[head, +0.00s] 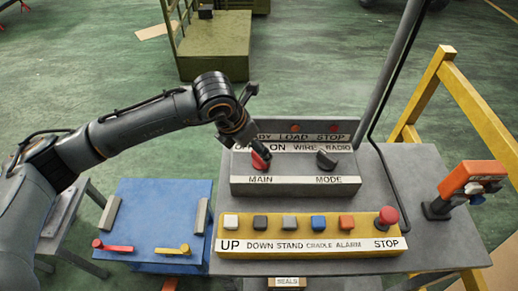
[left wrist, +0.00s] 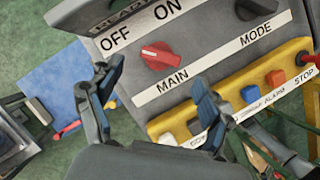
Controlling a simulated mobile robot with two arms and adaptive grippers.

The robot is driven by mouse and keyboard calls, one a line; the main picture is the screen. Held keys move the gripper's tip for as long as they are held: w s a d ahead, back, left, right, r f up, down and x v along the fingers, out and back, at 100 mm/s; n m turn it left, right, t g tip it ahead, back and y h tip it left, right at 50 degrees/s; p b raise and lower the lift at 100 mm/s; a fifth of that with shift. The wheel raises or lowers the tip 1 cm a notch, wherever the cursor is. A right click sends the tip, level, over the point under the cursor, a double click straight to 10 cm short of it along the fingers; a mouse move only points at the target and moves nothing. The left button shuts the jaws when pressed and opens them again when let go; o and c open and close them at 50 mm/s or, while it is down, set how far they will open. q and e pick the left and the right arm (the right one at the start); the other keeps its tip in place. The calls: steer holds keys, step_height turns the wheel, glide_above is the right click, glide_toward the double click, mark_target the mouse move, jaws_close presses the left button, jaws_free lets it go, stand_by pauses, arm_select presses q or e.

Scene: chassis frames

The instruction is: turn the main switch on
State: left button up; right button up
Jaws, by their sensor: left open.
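The main switch is a red rotary knob (head: 261,160) above the MAIN label on the grey upper panel. It also shows in the left wrist view (left wrist: 162,57), where its pale mark points toward the OFF label rather than ON. My left gripper (head: 249,135) comes in from the left and is just above and behind the knob, hiding part of the OFF label. In the left wrist view its two fingers (left wrist: 155,95) are spread and empty, with the knob beyond them and no clear contact. My right gripper is not in view.
A black MODE knob (head: 327,159) sits to the right. A yellow button box (head: 300,225) with several buttons and a red STOP button (head: 388,216) lies in front. A blue case (head: 160,215) stands left, an orange device (head: 470,180) right. A grey post rises behind the panel.

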arm_select(q)
steer(key=p+x, duration=0.1)
steer(key=x, duration=0.5)
steer(key=c, duration=1.2)
